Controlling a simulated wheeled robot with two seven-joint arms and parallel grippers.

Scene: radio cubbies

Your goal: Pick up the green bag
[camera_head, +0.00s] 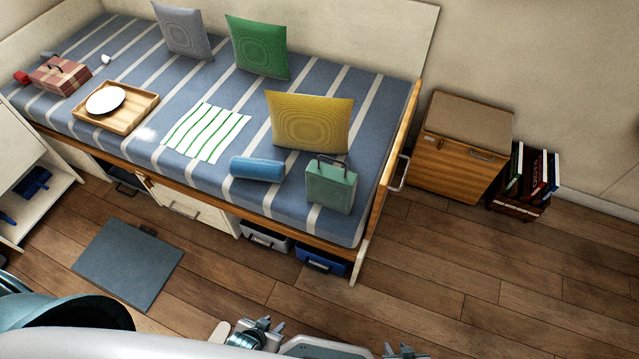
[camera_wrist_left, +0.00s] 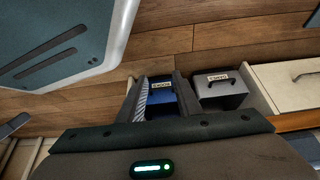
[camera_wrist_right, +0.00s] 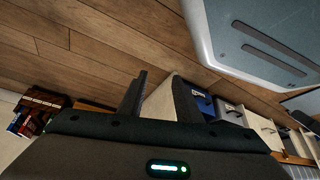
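The green bag (camera_head: 331,190) is a small boxy bag with a dark handle on top. It stands upright on the front right corner of the striped bed (camera_head: 230,85). My left gripper (camera_head: 262,324) is low at the bottom of the head view, well in front of the bed and away from the bag. In the left wrist view its two fingers (camera_wrist_left: 157,95) are apart with nothing held. My right gripper (camera_head: 405,349) is at the bottom edge of the head view, also away from the bag. In the right wrist view its fingers (camera_wrist_right: 160,95) are apart and empty. Neither wrist view shows the bag.
A blue cylinder cushion (camera_head: 257,168) lies left of the bag, and a yellow pillow (camera_head: 308,121) is behind it. The bed's wooden end board (camera_head: 390,160) rises at the right. Boxes (camera_head: 322,262) sit under the bed. A wooden cabinet (camera_head: 455,165) stands right; floor in front is mostly open.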

